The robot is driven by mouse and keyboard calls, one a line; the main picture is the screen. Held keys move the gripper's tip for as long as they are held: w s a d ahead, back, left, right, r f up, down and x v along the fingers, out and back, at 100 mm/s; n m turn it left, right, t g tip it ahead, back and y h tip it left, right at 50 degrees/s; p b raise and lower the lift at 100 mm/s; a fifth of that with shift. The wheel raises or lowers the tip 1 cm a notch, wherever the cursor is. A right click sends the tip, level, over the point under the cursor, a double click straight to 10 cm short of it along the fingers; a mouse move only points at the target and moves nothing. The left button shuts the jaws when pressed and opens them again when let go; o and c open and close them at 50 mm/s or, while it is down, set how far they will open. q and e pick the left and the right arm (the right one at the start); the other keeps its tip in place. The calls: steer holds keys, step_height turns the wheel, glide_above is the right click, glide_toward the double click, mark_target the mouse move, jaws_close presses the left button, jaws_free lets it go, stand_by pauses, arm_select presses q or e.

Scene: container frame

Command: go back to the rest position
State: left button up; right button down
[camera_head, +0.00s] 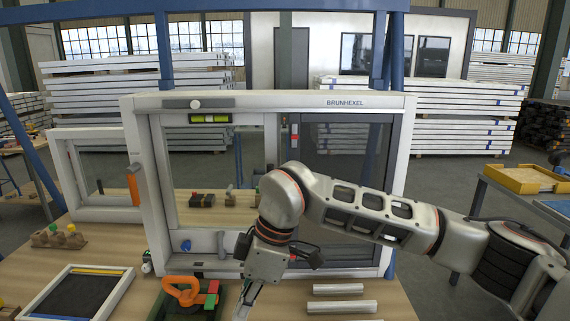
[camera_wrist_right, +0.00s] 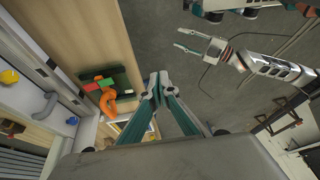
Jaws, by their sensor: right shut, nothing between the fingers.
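My right arm comes in from the right in the head view and reaches across the front of the white frame (camera_head: 270,102). My right gripper (camera_head: 246,299) hangs low in front of the frame, above the wooden table (camera_head: 220,273). In the wrist view the right gripper (camera_wrist_right: 160,78) has its teal fingers together at the tips, with nothing between them. The left gripper is outside the head view. In the right wrist view another arm with a gripper, my left gripper (camera_wrist_right: 183,39), shows over the grey floor, its fingers apart and empty.
An orange clamp-like tool (camera_head: 183,291) lies in a dark green tray (camera_head: 160,308) left of the right gripper; the tray also shows in the wrist view (camera_wrist_right: 122,82). Silver bars (camera_head: 340,307) lie to the right. A dark framed panel (camera_head: 75,296) lies at left.

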steer(key=s+a+r+n+g+y, duration=0.2)
steer(key=s+a+n+g+y, duration=0.1)
steer(key=s+a+y, duration=0.25)
steer(key=s+a+r+n+g+y, duration=0.3)
steer(key=s+a+y, duration=0.2)
steer(key=s, duration=0.1)
steer(key=w+d+m+t+y, duration=0.7)
steer(key=w+d+m+t, duration=0.3)
steer(key=t, duration=0.6)
steer(key=w+d+f+m+t+h, duration=0.5)
steer(key=d+f+m+t+h, duration=0.35)
steer(key=f, duration=0.35)
steer(key=s+d+f+m+g+h, duration=0.3)
steer(key=d+f+h, duration=0.4)
steer(key=d+f, duration=0.55)
steer(key=s+d+f+g+h, duration=0.1)
steer(key=s+d+f, duration=0.3)
steer(key=s+f, duration=0.3)
steer(key=s+d+f+g+h, duration=0.2)
steer(key=s+d+f, duration=0.1)
steer(key=s+f, duration=0.4)
steer(key=shift+d+f+n, duration=0.35)
steer(key=shift+f+n, duration=0.1)
steer(key=shift+f, duration=0.35)
